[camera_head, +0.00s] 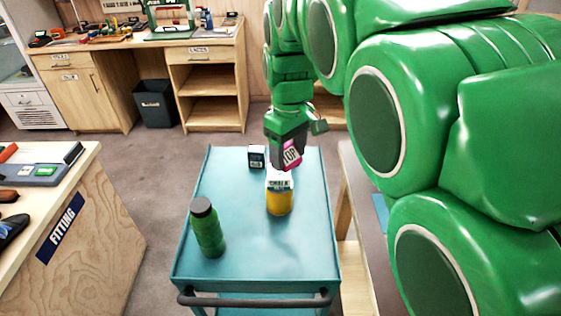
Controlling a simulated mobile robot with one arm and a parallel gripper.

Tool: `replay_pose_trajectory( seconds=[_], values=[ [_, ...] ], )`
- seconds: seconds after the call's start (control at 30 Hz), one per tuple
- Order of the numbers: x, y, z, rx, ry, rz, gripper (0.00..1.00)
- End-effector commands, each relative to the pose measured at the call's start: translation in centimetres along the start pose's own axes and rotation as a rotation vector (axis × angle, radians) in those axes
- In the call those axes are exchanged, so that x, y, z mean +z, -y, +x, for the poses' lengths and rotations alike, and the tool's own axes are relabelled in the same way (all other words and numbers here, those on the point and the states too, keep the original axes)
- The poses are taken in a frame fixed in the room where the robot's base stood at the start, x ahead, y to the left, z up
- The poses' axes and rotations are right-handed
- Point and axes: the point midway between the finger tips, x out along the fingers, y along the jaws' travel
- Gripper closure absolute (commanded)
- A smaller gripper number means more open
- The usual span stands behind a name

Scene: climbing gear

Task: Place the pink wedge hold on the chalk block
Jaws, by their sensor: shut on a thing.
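The pink wedge hold (291,156), with dark lettering on a white patch, is in my gripper (289,143). My gripper points down and is shut on it; the jaws hide its upper part. The chalk block (279,183), white with a dark "CHALK" label, sits on top of a yellow round object (279,204) on the teal cart. The pink hold is just above and slightly right of the block's back edge in the picture. I cannot tell whether they touch.
The teal cart (250,262) also carries a green bottle (208,230) with a dark cap at front left and a small dark box (257,156) behind the chalk block. The cart's right front is clear. A wooden counter labelled "FITTING" (62,228) stands at left.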

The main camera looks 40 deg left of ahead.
Motion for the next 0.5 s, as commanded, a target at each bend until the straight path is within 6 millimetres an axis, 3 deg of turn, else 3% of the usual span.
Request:
replay_pose_trajectory(
  seconds=[0.33,0.5],
  values=[
    [-3.2,-2.1,1.8,0.001,0.000,-0.001,0.70],
    [-4.5,-3.0,4.1,-0.004,0.005,0.000,0.70]
  ],
)
